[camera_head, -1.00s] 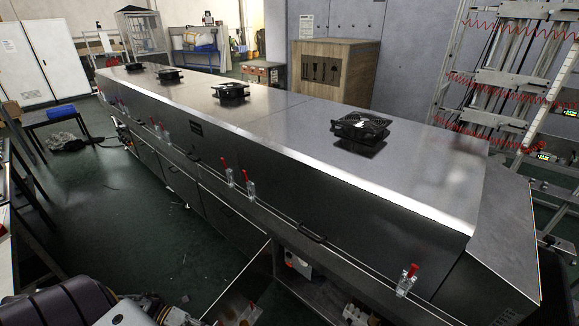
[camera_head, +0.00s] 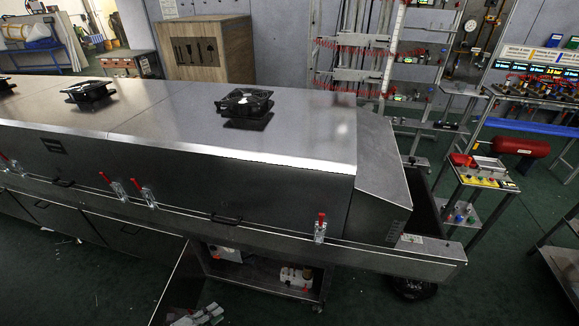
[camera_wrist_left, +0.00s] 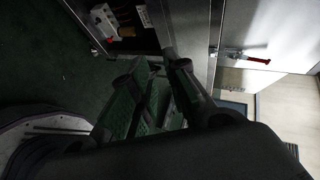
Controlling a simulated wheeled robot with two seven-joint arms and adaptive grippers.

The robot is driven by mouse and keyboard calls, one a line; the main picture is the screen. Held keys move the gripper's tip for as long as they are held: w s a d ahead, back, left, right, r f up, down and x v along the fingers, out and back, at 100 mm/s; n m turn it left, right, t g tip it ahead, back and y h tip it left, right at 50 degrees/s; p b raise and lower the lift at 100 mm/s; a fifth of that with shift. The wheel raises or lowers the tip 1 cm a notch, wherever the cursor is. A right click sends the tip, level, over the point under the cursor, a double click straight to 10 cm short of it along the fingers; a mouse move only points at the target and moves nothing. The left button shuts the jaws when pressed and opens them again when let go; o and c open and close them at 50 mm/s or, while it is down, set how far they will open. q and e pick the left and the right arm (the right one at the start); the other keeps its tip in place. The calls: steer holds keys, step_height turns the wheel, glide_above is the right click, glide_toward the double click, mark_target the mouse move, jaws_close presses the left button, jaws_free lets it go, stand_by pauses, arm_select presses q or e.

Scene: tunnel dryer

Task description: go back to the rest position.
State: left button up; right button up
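My left gripper (camera_head: 200,317) shows only in part at the bottom edge of the head view, low in front of the dryer. In the left wrist view its dark fingers (camera_wrist_left: 148,92) show over the dark green floor, close to each other. The dark wrist body covers the lower part of that view. I see no object held, but the dim light hides whether the fingertips meet. My right gripper is not in view. The long steel tunnel dryer (camera_head: 230,150) runs across the head view, with black fans (camera_head: 244,103) on top.
Red-handled clamps (camera_head: 320,229) line the dryer's front edge. An open lower shelf (camera_head: 262,270) stands below it with small items. A wooden crate (camera_head: 205,47) is behind. A small cart (camera_head: 482,180) and a red cylinder (camera_head: 518,146) stand at right. Green floor (camera_head: 480,285) is clear at lower right.

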arm_select(q)
steer(key=w+d+r+n+g+y, duration=0.1)
steer(key=w+d+r+n+y, duration=0.4)
steer(key=r+n+y, duration=0.5)
steer(key=s+r+n+g+h, duration=0.2)
steer(key=s+r+n+g, duration=0.4)
steer(key=s+r+n, duration=0.5)
step_height(320, 180, down, 39)
steer(key=s+a+g+b, duration=0.1)
steer(key=b, duration=0.7)
steer(key=s+a+f+b, duration=0.3)
steer(key=s+f, duration=0.7)
steer(key=f, duration=0.4)
steer(key=s+a+f+g+b, duration=0.1)
steer(key=s+a+f+b, duration=0.3)
steer(key=s+f, duration=0.7)
steer(key=shift+s+a+f+y, duration=0.15)
steer(key=shift+a+f+y, duration=0.45)
steer(key=shift+f, duration=1.3)
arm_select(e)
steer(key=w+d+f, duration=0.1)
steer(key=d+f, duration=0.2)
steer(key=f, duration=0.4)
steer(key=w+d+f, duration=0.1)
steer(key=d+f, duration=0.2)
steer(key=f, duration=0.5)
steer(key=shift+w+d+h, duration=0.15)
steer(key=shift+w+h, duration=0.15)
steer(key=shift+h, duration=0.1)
